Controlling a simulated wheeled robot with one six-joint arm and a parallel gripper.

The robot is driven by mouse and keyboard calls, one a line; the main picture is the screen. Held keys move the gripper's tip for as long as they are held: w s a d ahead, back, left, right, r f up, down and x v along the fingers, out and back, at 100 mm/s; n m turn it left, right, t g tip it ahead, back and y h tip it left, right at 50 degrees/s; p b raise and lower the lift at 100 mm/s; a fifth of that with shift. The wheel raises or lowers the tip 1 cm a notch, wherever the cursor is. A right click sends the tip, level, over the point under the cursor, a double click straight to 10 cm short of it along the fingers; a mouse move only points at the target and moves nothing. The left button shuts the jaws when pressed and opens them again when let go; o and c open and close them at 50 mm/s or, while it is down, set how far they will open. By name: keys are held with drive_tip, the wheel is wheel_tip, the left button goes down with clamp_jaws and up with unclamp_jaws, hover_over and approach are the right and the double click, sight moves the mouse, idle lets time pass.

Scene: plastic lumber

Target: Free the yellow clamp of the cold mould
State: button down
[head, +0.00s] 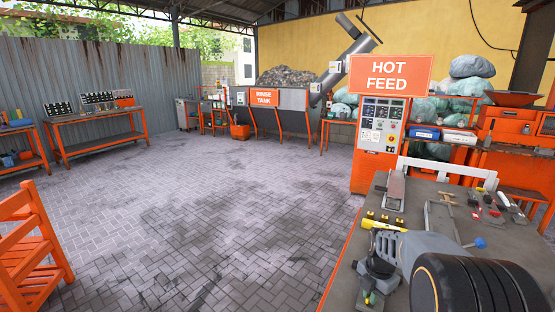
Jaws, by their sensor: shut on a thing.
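The mould (395,188) looks like a long, narrow grey metal form with a brown top, lying on the workbench at the right. Several small yellow clamp parts (385,218) show at its near end. A longer yellow bar (379,225) lies just in front of them, partly behind my grey arm link. My gripper (370,293) is low at the bench's left edge, shut on a small yellowish piece that looks like part of the yellow clamp. My own wrist hides most of that piece and the contact.
A grey metal frame (441,217) and hand tools (488,206) lie right of the mould. A white rail (447,172) stands at the bench's back. The orange HOT FEED cabinet (378,132) rises behind. The paved floor (210,215) left of the bench is clear.

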drive_tip(key=shift+n, duration=1.2)
drive_tip(key=n, duration=0.4)
drive_tip(key=c, duration=1.1)
unclamp_jaws()
drive_tip(key=shift+o, duration=0.2)
drive_tip(key=shift+r+p, duration=0.15)
drive_tip(key=shift+p, duration=0.2)
wheel_tip(320, 180, up, 7)
drive_tip(key=p, duration=0.5)
